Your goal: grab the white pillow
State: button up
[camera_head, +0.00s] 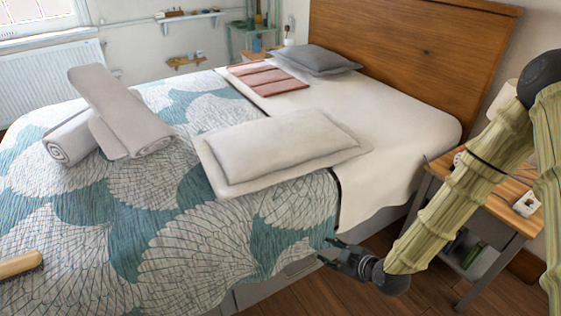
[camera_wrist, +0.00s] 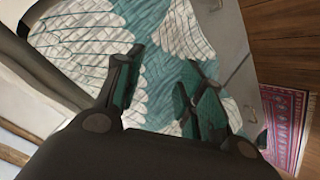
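The white pillow (camera_head: 283,147) lies flat on the bed, across the edge between the patterned quilt (camera_head: 165,215) and the white sheet (camera_head: 385,130). It has a wide flat border. My gripper (camera_head: 331,251) is beside the near side of the bed, in front of the pillow and apart from it. In the wrist view my gripper (camera_wrist: 165,75) has its fingers spread with nothing between them, and the quilt (camera_wrist: 75,45) shows beyond. The pillow cannot be made out in the wrist view.
Rolled and folded towels (camera_head: 125,120) lie on the bed's left. A grey pillow (camera_head: 315,60) and a folded pink cloth (camera_head: 266,78) lie near the headboard (camera_head: 420,50). A nightstand (camera_head: 500,205) stands at right. A patterned rug (camera_wrist: 286,125) lies on the floor.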

jog(key=w+a+r+n+t+y+b, duration=0.1)
jog(key=w+r+n+t+y+b, duration=0.15)
jog(key=w+r+n, duration=0.35)
jog(key=n+t+y+b, duration=0.2)
jog(key=n+y+b, duration=0.1)
jog(key=n+b, duration=0.15)
send_near(308, 173)
jog(key=x, duration=0.2)
jog(key=shift+n+h, duration=0.25)
jog(key=shift+n, duration=0.1)
jog(key=x, duration=0.4)
jog(key=shift+w+a+r, duration=0.1)
jog(key=shift+r, duration=0.2)
jog(key=shift+b+x, duration=0.4)
jog(key=shift+x, duration=2.25)
jog(key=shift+a+f, duration=0.1)
jog(key=shift+c, duration=0.4)
grip_shut()
